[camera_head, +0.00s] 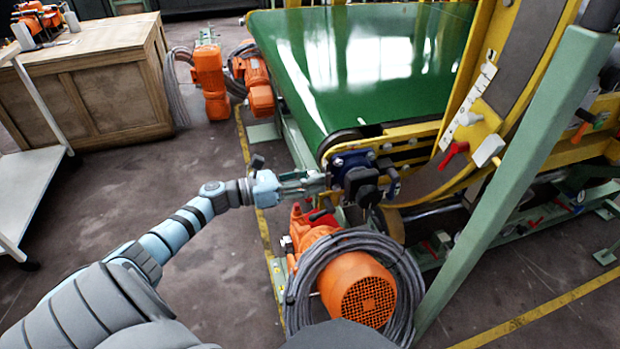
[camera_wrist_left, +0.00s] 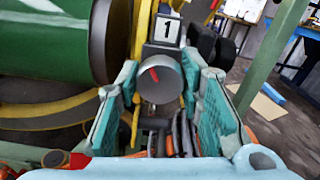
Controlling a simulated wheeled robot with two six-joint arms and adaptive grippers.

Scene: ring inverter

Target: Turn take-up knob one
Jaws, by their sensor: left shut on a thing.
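Take-up knob one is a round grey knob (camera_wrist_left: 160,80) with a short red mark that leans slightly left of upright. A white label with a black "1" (camera_wrist_left: 167,30) sits just above it in the left wrist view. My left gripper (camera_wrist_left: 159,68) has its teal-padded fingers on both sides of the knob and is shut on it. In the head view my left gripper (camera_head: 318,183) reaches from the left to the conveyor's near corner, where the knob is hard to make out. My right gripper is not in view.
The green conveyor belt (camera_head: 365,60) lies behind the gripper. An orange motor (camera_head: 357,290) with coiled grey cable stands below it. A green post (camera_head: 515,170) rises at right. A wooden crate (camera_head: 95,90) stands at upper left; the floor between is clear.

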